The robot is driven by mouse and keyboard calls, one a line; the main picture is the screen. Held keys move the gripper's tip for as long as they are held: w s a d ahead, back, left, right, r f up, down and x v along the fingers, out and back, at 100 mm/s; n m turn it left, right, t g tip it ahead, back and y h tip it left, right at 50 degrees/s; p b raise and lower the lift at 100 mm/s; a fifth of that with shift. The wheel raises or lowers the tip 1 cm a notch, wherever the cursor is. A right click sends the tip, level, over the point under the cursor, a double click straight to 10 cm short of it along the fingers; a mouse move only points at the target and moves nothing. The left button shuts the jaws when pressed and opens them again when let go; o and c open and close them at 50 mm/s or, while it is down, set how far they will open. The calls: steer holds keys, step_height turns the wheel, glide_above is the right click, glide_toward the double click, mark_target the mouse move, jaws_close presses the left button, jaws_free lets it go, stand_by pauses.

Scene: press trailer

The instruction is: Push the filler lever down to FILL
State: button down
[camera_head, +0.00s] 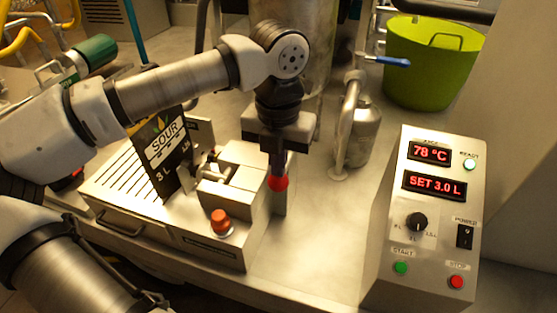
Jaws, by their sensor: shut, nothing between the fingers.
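A red knob (279,184), which looks like the filler lever's end, shows at the filler's right side. The lever's arm and any FILL mark cannot be made out. My gripper (280,211) points down at the filler's right side, its fingers shut and empty. The fingers overlap the red knob in the picture; I cannot tell whether they touch it.
A red mushroom button (220,220) sits on the filler's front. A control box (380,240) stands at right, reading 78 °C and SET 3.0 L. Behind are a small metal vessel (363,135), a blue-handled valve (393,61) and a green tub (430,75). Bare counter lies between filler and control box.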

steer(key=shift+r, duration=0.15)
step_height(320, 180, up, 10)
steer(key=p, duration=0.6)
stand_by(0.3)
